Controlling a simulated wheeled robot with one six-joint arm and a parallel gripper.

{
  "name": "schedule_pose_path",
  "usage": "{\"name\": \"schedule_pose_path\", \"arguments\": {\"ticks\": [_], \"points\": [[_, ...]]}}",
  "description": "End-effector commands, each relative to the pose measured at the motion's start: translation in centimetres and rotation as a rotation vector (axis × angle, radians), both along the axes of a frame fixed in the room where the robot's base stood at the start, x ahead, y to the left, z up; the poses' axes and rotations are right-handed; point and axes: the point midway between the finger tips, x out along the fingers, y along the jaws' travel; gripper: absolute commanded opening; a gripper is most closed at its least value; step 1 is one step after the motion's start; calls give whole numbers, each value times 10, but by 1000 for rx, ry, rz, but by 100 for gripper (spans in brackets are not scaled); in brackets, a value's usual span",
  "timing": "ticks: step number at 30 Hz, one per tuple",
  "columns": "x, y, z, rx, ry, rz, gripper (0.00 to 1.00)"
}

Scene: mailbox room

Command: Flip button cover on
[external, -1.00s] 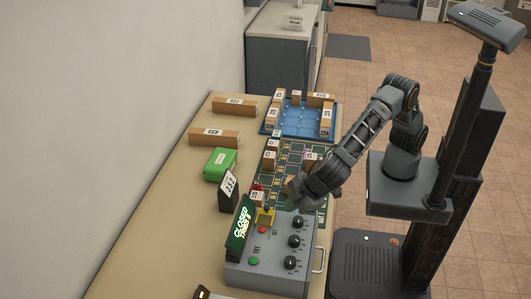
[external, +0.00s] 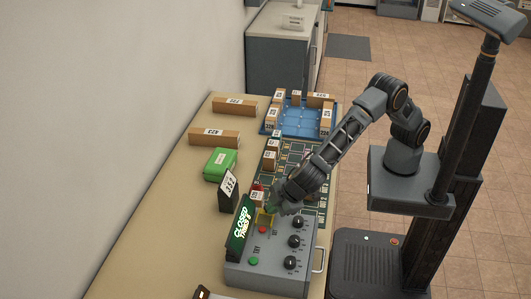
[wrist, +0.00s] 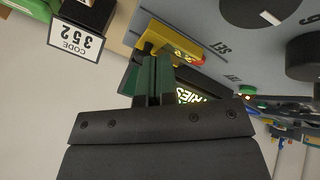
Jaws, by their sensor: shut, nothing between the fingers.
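The grey control box (external: 275,255) stands at the near end of the table. The yellow button cover (external: 265,222) is at its far left corner, beside a red button (external: 262,230); the cover also shows in the wrist view (wrist: 158,36). My gripper (external: 272,208) is right at the cover, on its far side. In the wrist view its green fingers (wrist: 155,70) are together, with nothing between them, and their tips overlap the cover's edge. I cannot tell whether they touch it. The fingers hide part of the cover and of the lit sign behind.
A code stand (external: 229,190) and green box (external: 220,164) are farther back left.

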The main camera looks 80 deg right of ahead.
Motion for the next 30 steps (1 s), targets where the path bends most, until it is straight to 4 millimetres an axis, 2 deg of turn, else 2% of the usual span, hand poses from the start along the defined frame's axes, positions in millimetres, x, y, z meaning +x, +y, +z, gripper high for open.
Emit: {"name": "schedule_pose_path", "arguments": {"ticks": [5, 13, 19, 26, 30], "points": [[0, -1, -1, 1, 0, -1, 0], [6, -25, -5, 1, -1, 0, 0], [7, -28, -3, -3, 2, -4, 0], [3, -24, -3, -5, 3, -4, 0], [-12, -8, 3, -1, -1, 3, 0]]}}
